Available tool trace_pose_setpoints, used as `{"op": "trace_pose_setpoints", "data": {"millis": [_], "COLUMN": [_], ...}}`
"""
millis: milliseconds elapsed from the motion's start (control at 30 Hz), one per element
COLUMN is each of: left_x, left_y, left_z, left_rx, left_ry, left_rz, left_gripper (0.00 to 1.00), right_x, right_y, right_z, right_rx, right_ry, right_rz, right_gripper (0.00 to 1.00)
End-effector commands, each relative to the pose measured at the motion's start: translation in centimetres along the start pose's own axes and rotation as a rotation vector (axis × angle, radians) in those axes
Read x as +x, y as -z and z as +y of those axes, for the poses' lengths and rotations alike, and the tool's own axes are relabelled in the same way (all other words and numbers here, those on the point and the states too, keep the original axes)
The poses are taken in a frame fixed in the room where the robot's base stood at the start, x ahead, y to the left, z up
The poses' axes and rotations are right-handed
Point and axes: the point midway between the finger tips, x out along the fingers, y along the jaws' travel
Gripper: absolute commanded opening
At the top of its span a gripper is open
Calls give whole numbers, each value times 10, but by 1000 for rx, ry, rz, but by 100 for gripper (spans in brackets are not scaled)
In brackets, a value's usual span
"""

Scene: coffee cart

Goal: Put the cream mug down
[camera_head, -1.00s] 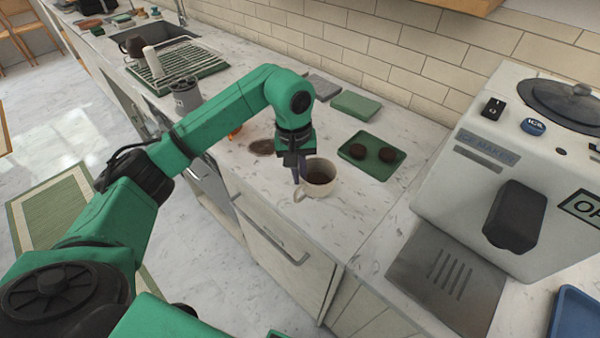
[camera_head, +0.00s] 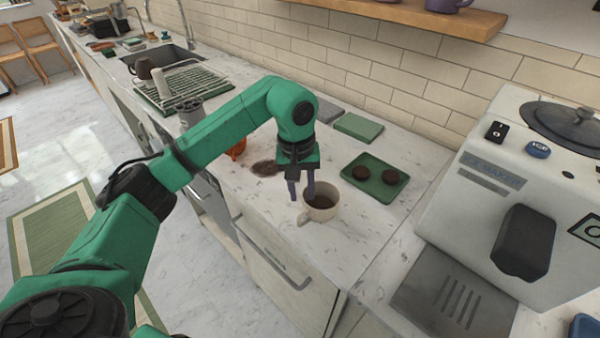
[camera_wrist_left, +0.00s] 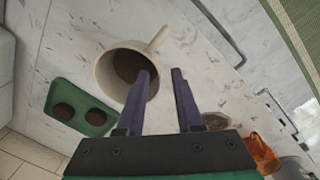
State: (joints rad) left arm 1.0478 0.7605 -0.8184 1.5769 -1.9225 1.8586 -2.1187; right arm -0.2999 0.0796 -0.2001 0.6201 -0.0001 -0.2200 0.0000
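The cream mug (camera_head: 328,214) stands upright on the marble counter (camera_head: 262,208), with dark contents inside and its handle toward the front left. It also shows in the left wrist view (camera_wrist_left: 106,84). My left gripper (camera_head: 301,198) is over the mug's left side, pointing down. Its two dark purple fingers are apart: in the left wrist view (camera_wrist_left: 161,71) one overlaps the mug's opening and the other is outside the rim, with a gap between them. I cannot tell whether a finger touches the mug wall. My right gripper is not in view.
A green tray (camera_head: 386,190) with two dark round items lies right behind the mug. A brown round patch (camera_head: 264,168) and an orange object (camera_head: 237,150) are to the left. The ice maker (camera_head: 470,205) stands at the right. The counter's front edge is close.

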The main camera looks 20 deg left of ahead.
Motion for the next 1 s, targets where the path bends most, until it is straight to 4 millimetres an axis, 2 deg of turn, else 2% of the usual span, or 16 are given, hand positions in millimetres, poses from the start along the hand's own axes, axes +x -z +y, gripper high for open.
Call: {"op": "trace_pose_setpoints", "data": {"millis": [33, 167, 300, 367, 500, 1000], "left_x": [-9, -44, -80, -88, -94, -93], "left_y": [2, 1, 1, 1, 0, 0], "left_z": [0, 0, 0, 0, 0, 0], "left_rx": [0, 0, -1, -1, -1, -1], "left_ry": [-3, -3, 0, 0, 0, 0], "left_rz": [7, 7, 5, 4, 0, 0], "left_gripper": [35, 35, 35, 35, 35, 35], "right_x": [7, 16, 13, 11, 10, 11], "right_y": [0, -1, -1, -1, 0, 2], "right_z": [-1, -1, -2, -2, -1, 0], "right_rx": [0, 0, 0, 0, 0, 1], "right_ry": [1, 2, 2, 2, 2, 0], "right_rz": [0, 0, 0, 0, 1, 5], "right_gripper": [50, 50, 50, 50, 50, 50]}}
